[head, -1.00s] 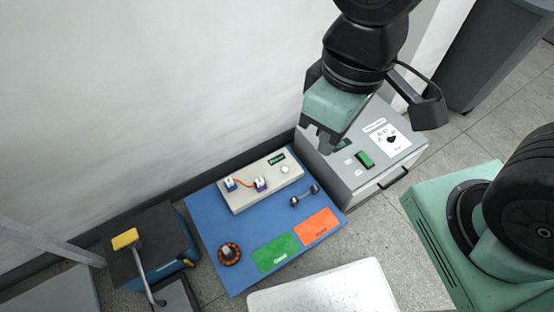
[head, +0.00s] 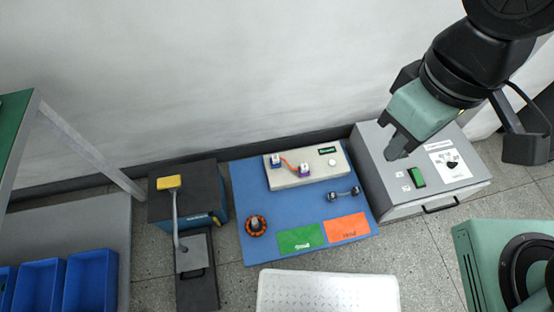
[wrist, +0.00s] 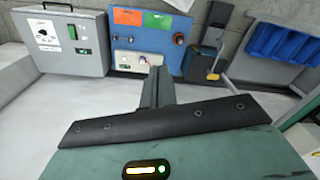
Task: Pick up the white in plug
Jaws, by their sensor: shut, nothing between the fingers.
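A pale test box (head: 325,165) lies on the blue mat (head: 250,185). Two small white plug-like connectors sit on it: one with blue (head: 277,161) at the left and one with purple (head: 305,169) at the right, joined by an orange-red wire. I cannot tell which one is the white in plug. The test box also shows in the wrist view (wrist: 133,61), small and far off. My gripper (head: 397,152) is shut and empty, in front of the grey box at the right, well apart from the connectors. Its fingers show in the wrist view (wrist: 157,84).
The grey box (head: 380,175) has a green switch. A hub motor (head: 256,226), a dumbbell-shaped part (head: 344,195) and green (head: 300,238) and orange (head: 346,228) patches lie on the mat. A yellow-headed tool (head: 168,182) stands left. A white tray (head: 328,292) is in front.

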